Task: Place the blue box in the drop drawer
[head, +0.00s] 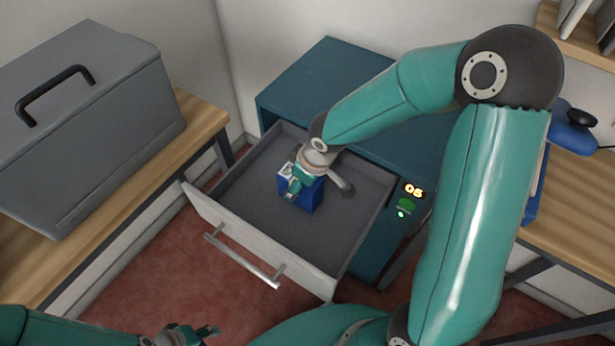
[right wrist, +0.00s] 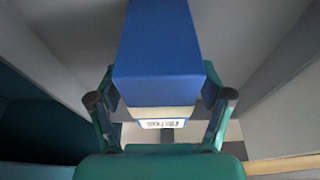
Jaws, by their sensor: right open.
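The blue box (head: 307,197) is inside the open drop drawer (head: 245,235) and appears to stand upright on its grey floor. It has a pale label on top. My right gripper (head: 320,187) is open above the box, with one finger in front of it and the other off to its right. In the right wrist view, the blue box (right wrist: 157,55) lies between the spread fingers of my right gripper (right wrist: 160,88). Contact with the fingers is hard to tell. My left gripper (head: 190,335) is at the bottom edge, away from the drawer, partly cut off.
A grey case (head: 90,130) stands on the wooden bench at left. A blue device (head: 572,137) sits on the right counter. The drawer floor around the box is clear.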

